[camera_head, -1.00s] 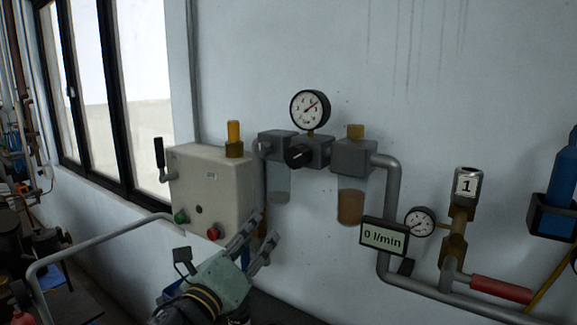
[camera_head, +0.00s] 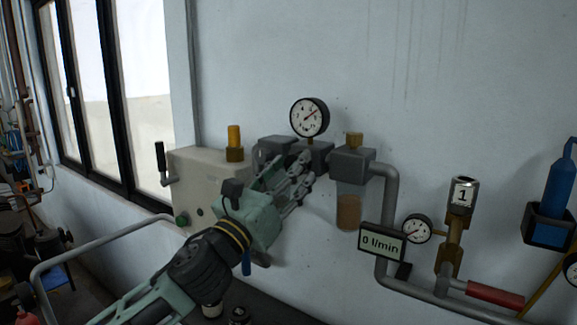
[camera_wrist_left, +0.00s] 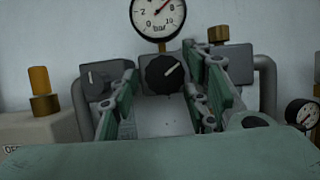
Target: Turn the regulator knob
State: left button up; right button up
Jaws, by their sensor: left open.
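The regulator knob (camera_wrist_left: 164,74) is round and black with a white pointer line that tilts up to the right in the left wrist view. It sits on a grey regulator block, below a round pressure gauge (camera_head: 310,117) marked in bar; the gauge also shows in the left wrist view (camera_wrist_left: 158,15). My left gripper (camera_head: 302,172) is open and in front of the regulator. In the left wrist view its two fingers (camera_wrist_left: 163,90) stand either side of the knob, with nothing held between them. In the head view the gripper hides the knob. My right gripper is out of view.
A beige control box (camera_head: 205,180) with a green button stands left of the regulator. A filter bowl (camera_head: 348,210), a flow display (camera_head: 382,241) reading 0 l/min and a second gauge (camera_head: 417,228) are to the right. A handrail (camera_head: 100,240) runs at lower left.

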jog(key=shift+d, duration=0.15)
pick_arm(q)
jog(key=shift+c, duration=0.9)
jog(key=shift+r, duration=0.1)
jog(key=c, duration=0.8)
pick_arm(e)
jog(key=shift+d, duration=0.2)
pick_arm(q)
jog(key=shift+n, duration=0.4)
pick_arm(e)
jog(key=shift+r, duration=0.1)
